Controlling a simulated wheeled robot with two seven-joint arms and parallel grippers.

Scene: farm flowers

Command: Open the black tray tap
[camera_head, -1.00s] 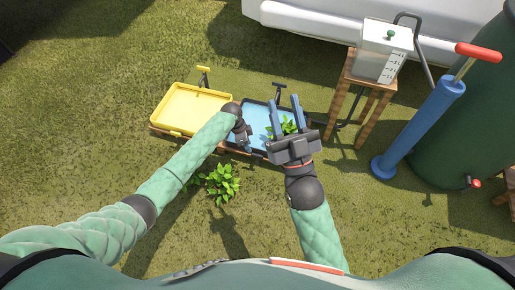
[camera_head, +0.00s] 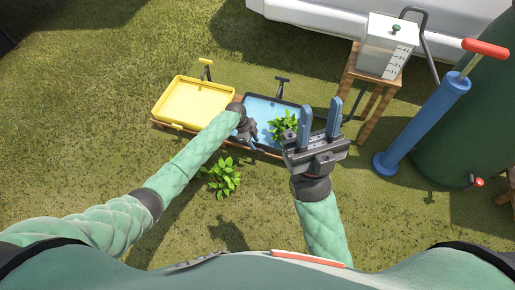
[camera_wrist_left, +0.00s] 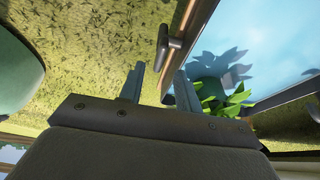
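The black tray (camera_head: 290,102) holds light blue water and a green leafy plant (camera_head: 284,126). In the left wrist view, a dark T-shaped tap (camera_wrist_left: 165,45) sticks out beside the tray's wooden edge, just beyond my fingertips. My left gripper (camera_head: 248,132) is at the tray's front left and hides that part in the head view. The left wrist view shows its two fingers (camera_wrist_left: 158,82) apart, with nothing seen between them. My right gripper (camera_head: 320,115) is open and empty, at the tray's right end in the picture.
A yellow tray (camera_head: 194,101) stands left of the black one. A leafy plant (camera_head: 222,178) is on the grass in front. A clear box (camera_head: 386,45) on a wooden stand (camera_head: 376,98), a blue pump (camera_head: 425,120) and a dark green barrel (camera_head: 472,135) are to the right.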

